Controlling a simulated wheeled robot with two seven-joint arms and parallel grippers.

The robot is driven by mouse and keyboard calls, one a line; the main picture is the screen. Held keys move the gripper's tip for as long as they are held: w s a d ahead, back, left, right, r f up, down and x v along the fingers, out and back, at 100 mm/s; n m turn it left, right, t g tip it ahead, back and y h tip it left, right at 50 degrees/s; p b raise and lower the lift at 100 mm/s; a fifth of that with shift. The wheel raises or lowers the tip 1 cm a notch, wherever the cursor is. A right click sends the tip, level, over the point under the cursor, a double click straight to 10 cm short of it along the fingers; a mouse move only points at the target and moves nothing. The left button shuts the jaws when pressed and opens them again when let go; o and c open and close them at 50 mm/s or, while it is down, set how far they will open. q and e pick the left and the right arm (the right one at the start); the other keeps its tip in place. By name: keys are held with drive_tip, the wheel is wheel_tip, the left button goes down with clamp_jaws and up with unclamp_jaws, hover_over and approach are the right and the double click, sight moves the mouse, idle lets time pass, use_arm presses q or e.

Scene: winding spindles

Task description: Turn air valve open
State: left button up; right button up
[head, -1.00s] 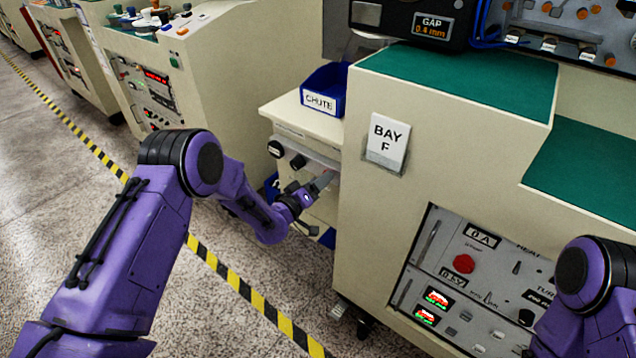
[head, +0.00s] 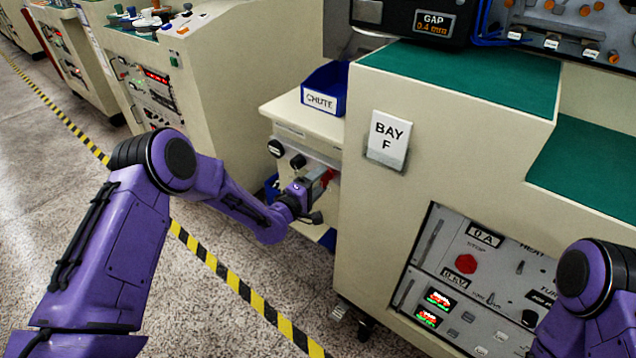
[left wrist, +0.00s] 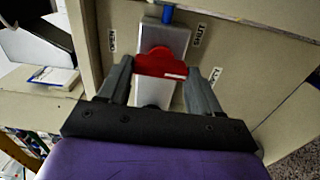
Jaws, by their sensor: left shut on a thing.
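The air valve's red handle (left wrist: 160,62) sits on a silver block on a beige panel in the left wrist view, with a blue pipe end above it. My left gripper (left wrist: 161,72) has a finger on each side of the red handle and is shut on it. In the head view the left gripper (head: 322,181) is at the side panel below the chute, with a bit of the red handle (head: 329,176) showing at its tips. A label reading SHUT (left wrist: 200,34) is beside the block. My right gripper is out of view; only part of that arm shows.
A blue bin marked CHUTE (head: 325,88) stands on the ledge above the left gripper. Dark knobs (head: 298,161) are on the panel just left of it. The beige BAY F cabinet (head: 375,210) is close on the right. Open floor lies to the left.

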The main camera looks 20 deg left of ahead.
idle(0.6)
use_arm(q)
drive_tip(key=o, duration=1.1)
drive_tip(key=shift+c, duration=0.2)
drive_tip(key=shift+s, duration=0.1)
drive_tip(key=v, duration=1)
drive_tip(key=shift+s, duration=0.15)
drive_tip(key=shift+a, duration=0.15)
